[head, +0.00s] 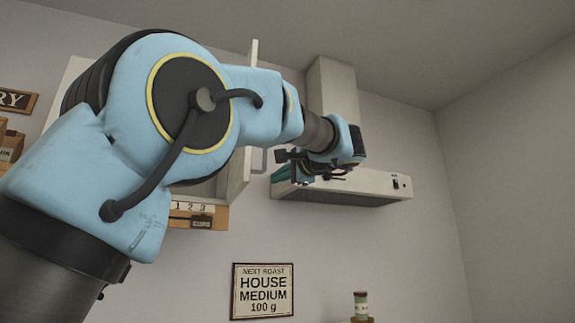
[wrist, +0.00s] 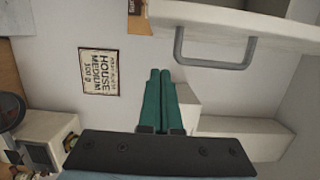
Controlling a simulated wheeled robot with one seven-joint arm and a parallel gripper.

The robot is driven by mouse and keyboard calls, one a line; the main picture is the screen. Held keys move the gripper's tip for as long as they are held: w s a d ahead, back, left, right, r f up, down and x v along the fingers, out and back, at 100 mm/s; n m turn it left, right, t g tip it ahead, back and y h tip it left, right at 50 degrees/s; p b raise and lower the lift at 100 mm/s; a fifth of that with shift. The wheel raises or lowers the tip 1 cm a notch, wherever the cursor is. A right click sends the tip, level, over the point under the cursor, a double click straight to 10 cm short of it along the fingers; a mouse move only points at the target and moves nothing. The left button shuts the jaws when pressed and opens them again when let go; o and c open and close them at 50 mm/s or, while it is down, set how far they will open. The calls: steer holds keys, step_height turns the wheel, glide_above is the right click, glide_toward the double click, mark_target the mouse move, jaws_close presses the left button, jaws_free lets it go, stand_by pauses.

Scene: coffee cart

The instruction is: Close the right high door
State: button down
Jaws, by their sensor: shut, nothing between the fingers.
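The right high door (head: 240,168) is a white panel seen nearly edge-on in the head view, standing open out from the wall cabinet. Its grey bar handle (head: 260,161) faces right, towards the hood. My arm hides much of the cabinet (head: 72,85). In the wrist view the door (wrist: 275,30) crosses the top, with the handle (wrist: 215,64) hanging below it. My gripper (wrist: 160,75) shows teal fingers shut together with nothing between them. The fingertips are left of the handle in the wrist view, apart from it. In the head view my gripper (head: 282,175) is just right of the door.
A white range hood (head: 370,187) sits close behind my gripper; it shows lower right in the wrist view (wrist: 240,138). A framed sign (head: 262,291) hangs on the wall below. A small jar (head: 360,304) stands lower right. The wall farther right is bare.

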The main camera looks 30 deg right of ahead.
steer(key=w+a+p, duration=0.1)
steer(key=w+a, duration=0.3)
steer(key=shift+a+p, duration=0.1)
steer(key=shift+p, duration=0.3)
steer(key=shift+a, duration=0.1)
